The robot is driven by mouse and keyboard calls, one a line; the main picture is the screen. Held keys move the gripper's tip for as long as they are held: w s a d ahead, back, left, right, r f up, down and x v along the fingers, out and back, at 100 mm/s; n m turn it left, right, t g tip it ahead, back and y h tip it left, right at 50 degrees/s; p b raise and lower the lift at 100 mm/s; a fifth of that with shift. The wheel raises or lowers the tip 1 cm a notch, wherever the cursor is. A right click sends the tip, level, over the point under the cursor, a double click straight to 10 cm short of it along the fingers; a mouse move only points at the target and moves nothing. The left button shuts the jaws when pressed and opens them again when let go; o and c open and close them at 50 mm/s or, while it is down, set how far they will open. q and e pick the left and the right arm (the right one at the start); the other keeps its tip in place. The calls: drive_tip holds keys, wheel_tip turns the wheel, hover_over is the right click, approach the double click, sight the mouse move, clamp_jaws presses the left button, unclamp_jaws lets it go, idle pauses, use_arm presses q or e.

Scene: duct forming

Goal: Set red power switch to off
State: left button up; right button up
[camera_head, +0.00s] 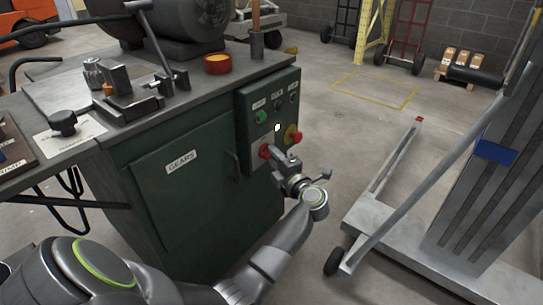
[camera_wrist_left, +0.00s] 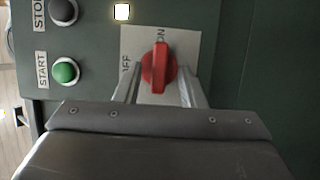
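The red power switch (camera_wrist_left: 158,68) is a knob on a white plate (camera_wrist_left: 190,45) marked ON and OFF. Its handle stands upright in the left wrist view, in line with ON at the top; OFF is to its left. In the head view the red switch (camera_head: 264,151) is low on the green control panel (camera_head: 246,128). My left gripper (camera_wrist_left: 159,85) is open, with one finger on each side of the knob and a visible gap to it. In the head view the left gripper (camera_head: 272,156) is right at the switch, partly covering it. My right gripper is not in view.
A green button (camera_wrist_left: 65,71) marked START and a dark button (camera_wrist_left: 63,12) marked STOP are beside the switch. A red and yellow knob (camera_head: 293,135) is close to the gripper. A grey wheeled lift (camera_head: 440,225) stands right of my arm, with open floor between.

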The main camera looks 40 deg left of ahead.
use_arm(q)
drive_tip(key=shift+a, duration=0.15)
clamp_jaws()
idle(0.4)
